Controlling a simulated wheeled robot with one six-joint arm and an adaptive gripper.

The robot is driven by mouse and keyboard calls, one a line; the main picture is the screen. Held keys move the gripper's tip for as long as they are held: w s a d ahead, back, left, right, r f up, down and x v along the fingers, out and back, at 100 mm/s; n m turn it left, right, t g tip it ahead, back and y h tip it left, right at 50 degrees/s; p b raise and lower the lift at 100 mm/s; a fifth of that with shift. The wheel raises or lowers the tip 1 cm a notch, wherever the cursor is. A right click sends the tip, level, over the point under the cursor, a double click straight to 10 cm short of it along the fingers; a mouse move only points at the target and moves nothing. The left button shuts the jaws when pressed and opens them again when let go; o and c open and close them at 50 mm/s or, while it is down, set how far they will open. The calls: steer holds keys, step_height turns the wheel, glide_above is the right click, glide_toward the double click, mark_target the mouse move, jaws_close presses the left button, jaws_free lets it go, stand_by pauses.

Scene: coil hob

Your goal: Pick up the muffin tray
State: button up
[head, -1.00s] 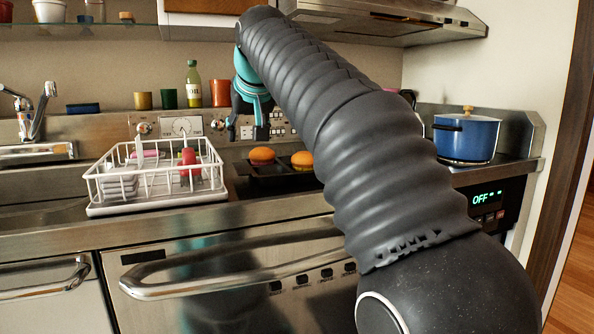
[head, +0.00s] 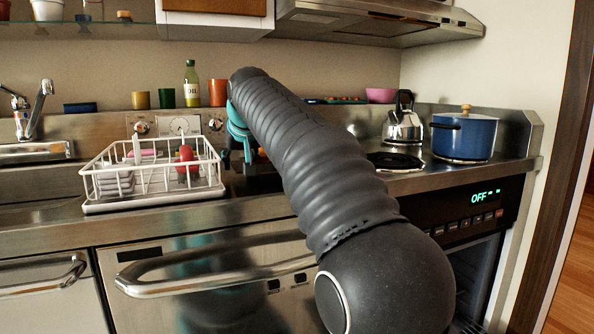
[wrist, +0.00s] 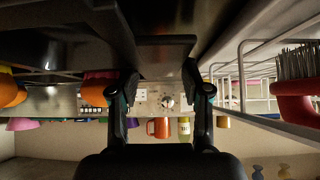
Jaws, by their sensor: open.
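The dark muffin tray (wrist: 65,35) fills the upper left of the wrist view, and its flat end tab (wrist: 165,48) lies between the two fingers. Orange muffins show beside it, one (wrist: 98,92) near the left finger and one (wrist: 10,92) at the left edge. My gripper (wrist: 158,74) is open, its fingers on either side of the tab; I cannot tell whether they touch it. In the head view my arm hides most of the tray and gripper.
The white dish rack (head: 150,200) with a red brush (head: 185,154) stands close on the left. An oil bottle (head: 192,85) and cups stand on the ledge behind. A kettle (head: 403,125) and blue pot (head: 468,138) are at the right.

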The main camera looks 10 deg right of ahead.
steer(key=shift+x, duration=0.9)
steer(key=shift+r, duration=0.15)
jaws_close()
